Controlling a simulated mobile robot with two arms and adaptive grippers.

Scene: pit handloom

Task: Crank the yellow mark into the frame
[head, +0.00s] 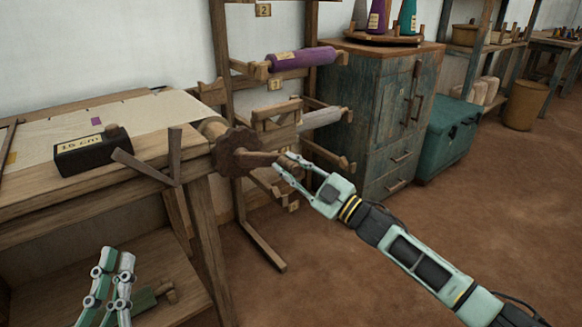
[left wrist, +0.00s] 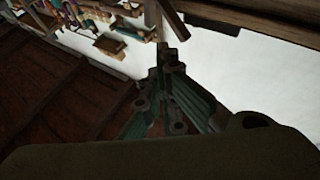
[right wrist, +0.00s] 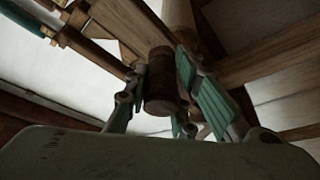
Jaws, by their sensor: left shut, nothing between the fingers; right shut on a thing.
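The cream cloth (head: 140,113) lies on the loom's wooden top at the left of the head view. A yellow mark (head: 11,158) shows on it at the far left edge, and a purple mark (head: 96,121) lies further right. The dark wooden crank wheel (head: 234,150) sits at the end of the cloth roller. My right gripper (head: 284,164) is shut on the crank handle (right wrist: 160,82), which sits between its fingers in the right wrist view. My left gripper (head: 117,254) is shut and empty, low in front of the loom. I cannot make out the frame for the mark.
A black block labelled 15 cm (head: 93,152) rests at the loom's front edge. Wooden slats (head: 145,166) stick up beside it. A rack with a purple roll (head: 300,59), a cabinet (head: 384,110) and a teal chest (head: 447,138) stand behind. The floor at right is clear.

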